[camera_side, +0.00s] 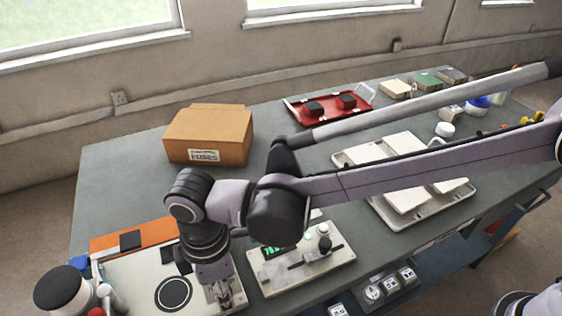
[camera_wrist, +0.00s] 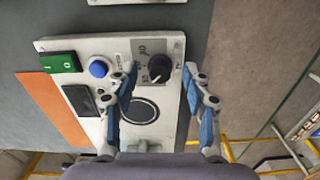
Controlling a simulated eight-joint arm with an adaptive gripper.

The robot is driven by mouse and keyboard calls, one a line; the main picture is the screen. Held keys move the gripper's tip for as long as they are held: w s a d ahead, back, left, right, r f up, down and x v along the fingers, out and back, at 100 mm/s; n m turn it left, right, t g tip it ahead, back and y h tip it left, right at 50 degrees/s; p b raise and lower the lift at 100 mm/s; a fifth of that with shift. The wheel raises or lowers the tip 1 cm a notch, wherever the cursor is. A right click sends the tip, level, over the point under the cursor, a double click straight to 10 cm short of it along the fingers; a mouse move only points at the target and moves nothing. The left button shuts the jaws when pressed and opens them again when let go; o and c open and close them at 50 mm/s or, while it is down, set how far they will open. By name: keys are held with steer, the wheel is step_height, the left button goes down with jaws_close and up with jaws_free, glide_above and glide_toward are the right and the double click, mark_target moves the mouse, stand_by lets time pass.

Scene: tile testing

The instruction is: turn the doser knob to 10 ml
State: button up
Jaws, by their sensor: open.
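The doser is a white panel; its bare surface shows in the wrist view (camera_wrist: 172,128) and in the side view (camera_side: 135,290). Its black knob (camera_wrist: 158,68) sits on a grey dial patch with printed marks, too small to read. A pale pointer mark shows on the knob, but I cannot tell the value it points to. My gripper (camera_wrist: 160,73) is open, with one blue-padded finger left of the knob and one right, both apart from it. In the side view my gripper (camera_side: 224,296) is low over the panel's right end and hides the knob.
The panel also carries a green switch (camera_wrist: 62,62), a blue button (camera_wrist: 98,68) and a black ring (camera_wrist: 140,111). A white device with a green display (camera_side: 272,251) stands close to the right. A cardboard box (camera_side: 208,133) and a red tray (camera_side: 300,119) are farther back.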

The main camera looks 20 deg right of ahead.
step_height(320, 180, up, 12)
steer(key=shift+f, duration=0.2)
stand_by(0.4)
steer(key=w+d+r+m+t+y, duration=0.1)
steer(key=w+d+r+m+t, duration=0.2)
steer(key=d, duration=0.9)
steer(key=w+d+r+m+y, duration=0.1)
steer(key=w+d+m, duration=0.3)
steer(key=d, duration=0.9)
steer(key=s+d+f+m+t, duration=0.1)
steer(key=s+d+f+m, duration=0.1)
steer(key=d, duration=0.4)
steer(key=s+d+f+m+t+h, duration=0.1)
steer(key=s+d+f+m, duration=0.1)
steer(key=d+m, duration=0.3)
steer(key=s+d+f+m+t+h, duration=0.1)
steer(key=s+d+f+m+t, duration=0.1)
steer(key=d, duration=0.7)
steer(key=shift+s+f+m, duration=0.55)
steer(key=shift+s+m, duration=0.25)
steer(key=shift+s, duration=0.3)
